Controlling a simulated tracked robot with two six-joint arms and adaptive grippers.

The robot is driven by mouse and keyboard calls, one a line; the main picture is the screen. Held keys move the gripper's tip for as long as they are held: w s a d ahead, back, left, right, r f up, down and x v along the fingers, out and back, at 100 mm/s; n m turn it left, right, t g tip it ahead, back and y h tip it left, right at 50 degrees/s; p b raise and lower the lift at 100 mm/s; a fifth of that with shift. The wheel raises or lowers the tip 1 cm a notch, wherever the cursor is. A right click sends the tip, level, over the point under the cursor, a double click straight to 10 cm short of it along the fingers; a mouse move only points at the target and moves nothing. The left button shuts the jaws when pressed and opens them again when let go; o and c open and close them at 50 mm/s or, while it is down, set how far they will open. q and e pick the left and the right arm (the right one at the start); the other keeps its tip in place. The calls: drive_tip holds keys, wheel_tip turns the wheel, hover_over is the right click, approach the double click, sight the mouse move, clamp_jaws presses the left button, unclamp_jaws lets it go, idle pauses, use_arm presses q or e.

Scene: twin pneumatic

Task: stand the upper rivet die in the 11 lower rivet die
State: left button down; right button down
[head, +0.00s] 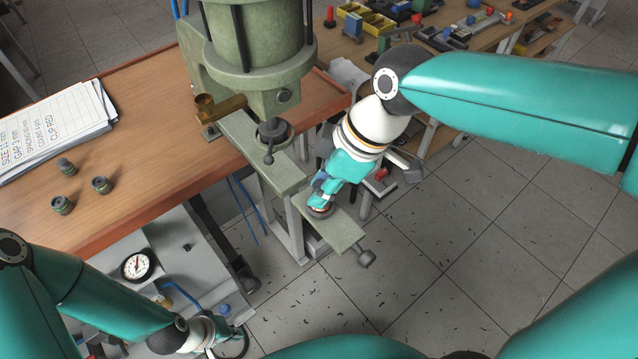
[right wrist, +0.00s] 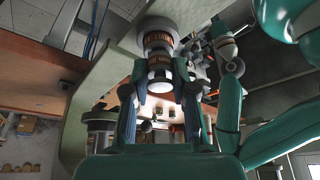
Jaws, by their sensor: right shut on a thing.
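My right gripper (head: 321,192) is over the outer end of the press's green lower arm. In the right wrist view, the right gripper (right wrist: 160,92) is shut on the upper rivet die (right wrist: 159,80), a short pale and dark cylinder with an orange mark. The lower rivet die (right wrist: 158,38), with an orange label, is in line with it at the green arm. They look close; I cannot tell whether they touch. In the head view the lower die (head: 319,213) shows only as a reddish rim under the gripper. My left gripper (head: 229,342) is low at the left, its fingers unclear.
The green press (head: 245,50) stands at the wooden table's (head: 150,110) right edge, with a brass part and a knobbed lever. Three small dies (head: 100,184) and a paper stack (head: 50,130) lie on the table. A gauge (head: 137,265) is below. Floor at right is open.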

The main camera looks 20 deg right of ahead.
drive_tip(key=c, duration=0.9)
unclamp_jaws()
drive_tip(key=shift+c, duration=0.2)
drive_tip(key=v, duration=1.2)
drive_tip(key=shift+p, duration=0.45)
